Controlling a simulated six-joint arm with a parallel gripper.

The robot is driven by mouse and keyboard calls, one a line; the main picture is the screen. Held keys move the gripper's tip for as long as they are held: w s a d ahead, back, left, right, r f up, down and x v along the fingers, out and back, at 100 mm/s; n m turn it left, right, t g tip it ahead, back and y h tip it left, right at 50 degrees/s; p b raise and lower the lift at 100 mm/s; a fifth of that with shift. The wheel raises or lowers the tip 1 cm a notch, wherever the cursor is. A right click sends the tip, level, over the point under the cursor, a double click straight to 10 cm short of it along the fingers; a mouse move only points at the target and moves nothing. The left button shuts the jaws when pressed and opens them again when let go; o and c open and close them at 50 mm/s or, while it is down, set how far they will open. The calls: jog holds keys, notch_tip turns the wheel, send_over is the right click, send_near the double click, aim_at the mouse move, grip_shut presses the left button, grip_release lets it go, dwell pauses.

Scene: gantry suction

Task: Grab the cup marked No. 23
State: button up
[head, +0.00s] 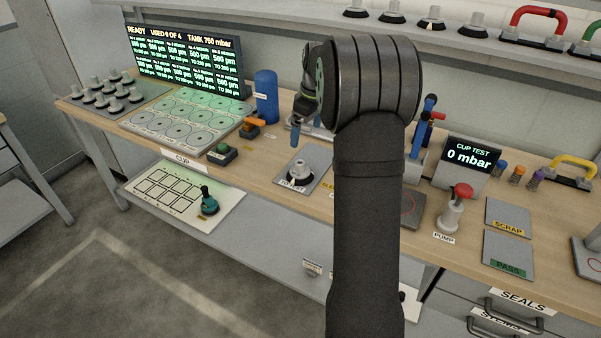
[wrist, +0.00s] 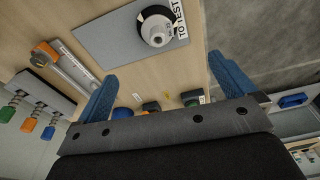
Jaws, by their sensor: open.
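A suction cup (head: 300,173) with a pale metal top and a dark rim stands upright on the grey TO TEST plate (head: 318,160). In the wrist view the cup (wrist: 156,28) is at the top, with a small label on the plate beside it that seems to read No. 23, though it is very small. My gripper (wrist: 163,88) is open with nothing between its blue fingers, and the cup lies beyond the fingertips. In the head view the gripper (head: 296,132) is partly hidden by my arm and is above the bench, behind the cup.
Several similar cups stand on a dark tray (head: 112,107) at the far left. A grid plate (head: 150,125), a blue cylinder (head: 266,97) and button boxes (head: 222,152) are left of the cup. A pump (head: 452,210) and a CUP TEST display (head: 471,153) stand right. A shelf (head: 460,32) runs above.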

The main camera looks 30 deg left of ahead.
aim_at(300, 168)
jog(key=f, duration=0.3)
jog(key=a+f, duration=0.1)
jog(key=f, duration=0.6)
jog(key=shift+w+a+f, duration=0.1)
jog(key=shift+a+f, duration=0.15)
jog(key=shift+f, duration=0.15)
jog(key=shift+w+a+f, duration=0.1)
jog(key=shift+a+f, duration=0.1)
jog(key=shift+f, duration=0.7)
jog(key=shift+w+a+f, duration=0.1)
jog(key=shift+a+f, duration=0.05)
jog(key=shift+f, duration=0.8)
jog(key=shift+w+a+f, duration=0.1)
jog(key=shift+a+f, duration=0.1)
jog(key=shift+f, duration=0.7)
jog(key=c, duration=1.1)
jog(key=shift+r, duration=0.1)
